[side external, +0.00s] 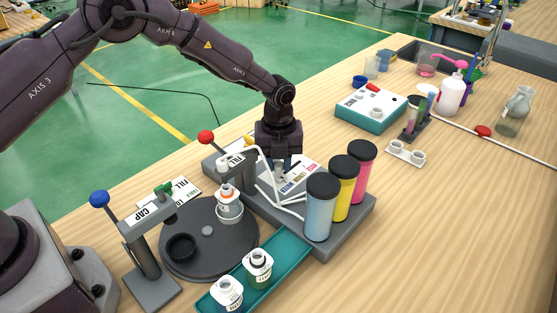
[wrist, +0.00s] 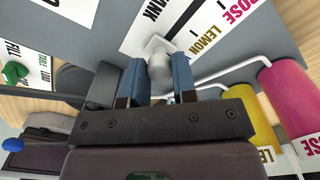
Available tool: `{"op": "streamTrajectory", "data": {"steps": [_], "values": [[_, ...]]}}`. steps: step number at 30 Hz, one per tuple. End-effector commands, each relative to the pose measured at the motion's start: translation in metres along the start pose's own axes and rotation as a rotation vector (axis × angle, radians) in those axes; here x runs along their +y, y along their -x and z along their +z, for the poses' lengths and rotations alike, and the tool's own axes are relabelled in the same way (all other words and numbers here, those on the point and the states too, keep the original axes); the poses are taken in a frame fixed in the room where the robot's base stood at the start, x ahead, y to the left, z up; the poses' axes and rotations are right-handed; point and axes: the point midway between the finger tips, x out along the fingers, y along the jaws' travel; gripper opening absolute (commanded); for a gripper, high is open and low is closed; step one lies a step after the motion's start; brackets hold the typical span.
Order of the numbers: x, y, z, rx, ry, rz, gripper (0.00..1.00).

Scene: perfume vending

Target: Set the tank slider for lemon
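The tank slider's pale knob (wrist: 159,68) sits between the two blue fingers of my gripper (wrist: 160,78) in the wrist view. The knob stands on the lower-left side of the LEMON mark, near the end away from ROSE; a finger hides part of the plate there. In the side view my gripper (side external: 284,164) points down over the label plate (side external: 298,178), behind the tanks.
Blue (side external: 320,212), yellow (side external: 342,190) and pink (side external: 361,170) tanks stand close to the gripper, with white tubes. A red-knobbed fill lever (side external: 206,137) is to the left. A turntable (side external: 190,262) holds a bottle (side external: 229,207). A teal tray (side external: 287,253) holds two bottles.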

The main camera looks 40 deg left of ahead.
Motion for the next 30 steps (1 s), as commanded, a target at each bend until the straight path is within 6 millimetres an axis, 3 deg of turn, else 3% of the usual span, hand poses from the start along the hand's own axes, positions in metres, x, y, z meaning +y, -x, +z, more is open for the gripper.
{"op": "streamTrajectory", "data": {"steps": [1, 3, 18, 29, 30], "values": [[0.000, 0.000, 0.000, 0.000, 0.000, 0.000, 0.10], [0.000, 0.000, 0.000, 0.000, 0.000, 0.000, 0.00], [-0.023, 0.000, 0.022, 0.000, 0.000, -0.003, 0.00], [-0.025, 0.001, 0.024, 0.000, 0.000, -0.001, 0.00], [-0.025, 0.001, 0.024, 0.000, 0.000, -0.001, 0.35]]}}
